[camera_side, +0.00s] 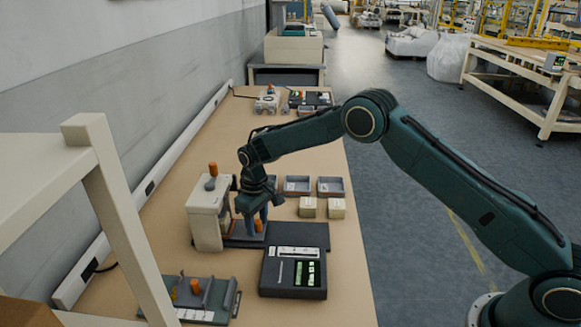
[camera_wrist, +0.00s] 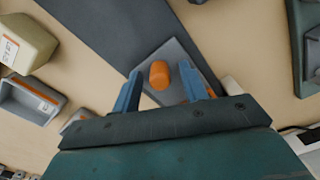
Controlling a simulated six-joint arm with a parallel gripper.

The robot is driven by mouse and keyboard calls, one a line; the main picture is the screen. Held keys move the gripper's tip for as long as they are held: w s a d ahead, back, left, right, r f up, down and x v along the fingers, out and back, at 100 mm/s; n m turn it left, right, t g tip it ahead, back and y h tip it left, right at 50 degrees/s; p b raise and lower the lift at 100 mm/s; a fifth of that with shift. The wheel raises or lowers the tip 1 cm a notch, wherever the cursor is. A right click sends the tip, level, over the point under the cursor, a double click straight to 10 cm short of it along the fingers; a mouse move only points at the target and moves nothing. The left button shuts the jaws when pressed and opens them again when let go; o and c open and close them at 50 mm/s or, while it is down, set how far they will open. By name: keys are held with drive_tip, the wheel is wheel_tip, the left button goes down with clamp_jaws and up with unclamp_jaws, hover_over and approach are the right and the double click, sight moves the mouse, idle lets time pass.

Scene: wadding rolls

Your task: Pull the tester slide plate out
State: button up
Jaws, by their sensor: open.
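The tester (camera_side: 206,220) is a beige upright housing with an orange-topped lever, at the left of the bench in the side view. A grey slide plate with an orange knob (camera_side: 259,225) lies low at its right side. In the wrist view the grey plate (camera_wrist: 196,66) carries the orange knob (camera_wrist: 159,75) and lies over a dark strip. My gripper (camera_side: 256,221) points down over the plate. In the wrist view its blue fingers (camera_wrist: 161,76) are apart, one on each side of the knob, with gaps visible. Contact with the knob cannot be made out.
Two beige blocks (camera_side: 307,207) and grey trays (camera_side: 330,187) lie behind right. A grey fixture (camera_side: 204,299) lies at the front left. A beige frame post (camera_side: 115,205) stands in the foreground.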

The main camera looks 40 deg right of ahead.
clamp_jaws()
drive_tip(key=shift+s+d, duration=0.1)
drive_tip(key=s+d, duration=0.9)
drive_tip(key=shift+s+d, duration=0.2)
drive_tip(key=shift+d, duration=0.1)
idle(0.3)
unclamp_jaws()
